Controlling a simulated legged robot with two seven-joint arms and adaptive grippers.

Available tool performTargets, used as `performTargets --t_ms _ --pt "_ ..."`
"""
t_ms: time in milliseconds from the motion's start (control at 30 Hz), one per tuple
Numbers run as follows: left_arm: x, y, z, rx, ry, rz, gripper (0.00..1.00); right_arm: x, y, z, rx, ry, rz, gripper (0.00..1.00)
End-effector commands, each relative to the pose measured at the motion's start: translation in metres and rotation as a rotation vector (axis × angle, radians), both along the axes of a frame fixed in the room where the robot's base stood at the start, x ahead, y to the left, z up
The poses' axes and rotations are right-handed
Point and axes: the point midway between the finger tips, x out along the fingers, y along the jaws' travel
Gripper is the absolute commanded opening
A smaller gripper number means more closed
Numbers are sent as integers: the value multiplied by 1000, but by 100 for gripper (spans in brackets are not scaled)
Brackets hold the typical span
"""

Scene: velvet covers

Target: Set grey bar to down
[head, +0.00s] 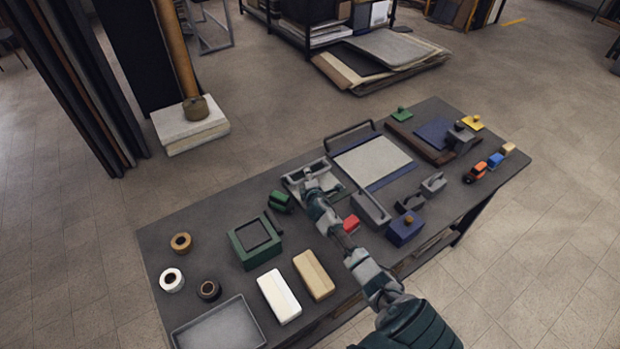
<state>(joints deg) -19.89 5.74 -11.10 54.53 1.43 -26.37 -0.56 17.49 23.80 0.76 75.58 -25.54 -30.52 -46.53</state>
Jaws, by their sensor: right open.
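A dark grey bar (349,131) shaped like a low arch stands at the back edge of the pale board (372,163). It appears raised above the board. I cannot tell for certain which is the task's grey bar. My right gripper (309,174) is open over a grey frame-like fixture (293,181), left of the board. The gripper and arm hide part of this fixture, and I cannot tell whether they touch. My left gripper is not in view.
A green box (241,251), a green block (280,201) and a red piece (351,224) lie near my arm. White (279,296) and tan (314,275) blocks, tape rolls (172,280) and a grey tray (218,328) fill the left; a blue box (405,230) stands right.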

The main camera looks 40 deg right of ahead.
Motion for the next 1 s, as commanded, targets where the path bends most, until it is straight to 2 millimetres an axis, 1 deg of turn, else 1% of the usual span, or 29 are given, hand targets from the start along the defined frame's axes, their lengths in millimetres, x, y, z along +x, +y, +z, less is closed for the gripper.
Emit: performTargets --t_ms 100,133,167,200,300,567,667,1000 --pt "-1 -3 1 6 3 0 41 0 -6 -2 4 0 -1 41" --pt "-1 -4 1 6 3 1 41 -1 -6 -3 6 0 -2 39" --pt "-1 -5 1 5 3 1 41 -1 -7 -3 6 0 -2 31" --pt "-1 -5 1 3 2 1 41 -1 -9 -4 8 1 -3 21" --pt "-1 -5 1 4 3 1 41 -1 -11 -5 11 1 -2 0" --pt "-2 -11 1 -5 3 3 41 -1 -10 -3 3 4 -8 0" --pt "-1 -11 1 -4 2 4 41 -1 -10 -3 3 4 -9 0" --pt "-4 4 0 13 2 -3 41 -2 -8 -1 3 4 -4 0"
